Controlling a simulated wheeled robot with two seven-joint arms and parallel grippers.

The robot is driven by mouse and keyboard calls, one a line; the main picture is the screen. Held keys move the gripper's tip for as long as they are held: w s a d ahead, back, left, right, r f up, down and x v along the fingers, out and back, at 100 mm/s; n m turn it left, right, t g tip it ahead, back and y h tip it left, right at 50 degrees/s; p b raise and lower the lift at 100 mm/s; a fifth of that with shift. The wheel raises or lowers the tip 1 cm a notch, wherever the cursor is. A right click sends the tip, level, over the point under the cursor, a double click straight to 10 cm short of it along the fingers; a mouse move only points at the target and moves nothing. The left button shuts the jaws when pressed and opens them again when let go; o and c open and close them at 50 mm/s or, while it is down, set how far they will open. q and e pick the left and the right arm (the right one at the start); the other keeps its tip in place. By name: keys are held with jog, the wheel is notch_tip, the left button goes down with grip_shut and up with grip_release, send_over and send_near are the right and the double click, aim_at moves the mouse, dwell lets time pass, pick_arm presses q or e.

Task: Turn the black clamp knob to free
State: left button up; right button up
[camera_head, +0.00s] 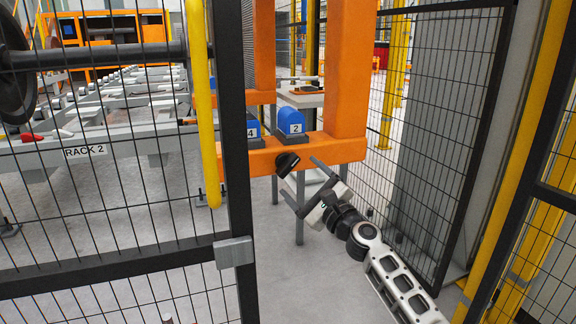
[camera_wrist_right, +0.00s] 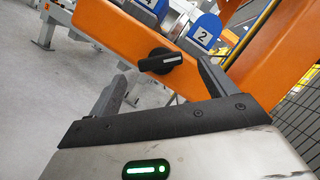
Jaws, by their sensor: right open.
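The black clamp knob (camera_head: 287,163) sits on the front face of the orange beam (camera_head: 262,162), below the blue block marked 2. In the right wrist view the knob (camera_wrist_right: 160,62) shows a round base and a bar handle with a pale line, lying nearly level in that picture. My right gripper (camera_head: 297,171) is open just in front of the knob. In its wrist view one finger of the gripper (camera_wrist_right: 160,78) is on each side of the knob, apart from it. My left gripper is in neither view.
Blue blocks marked 2 (camera_head: 291,121) and 4 (camera_head: 253,128) stand on the beam. An orange post (camera_head: 346,70) rises at its right. A black mesh fence frame and yellow pole (camera_head: 205,110) stand left. Mesh panels (camera_head: 455,110) stand right of my right arm.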

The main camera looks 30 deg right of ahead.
aim_at(290, 168)
jog(key=x, duration=0.6)
jog(key=shift+w, duration=0.15)
jog(key=shift+c, duration=0.3)
jog(key=c, duration=0.9)
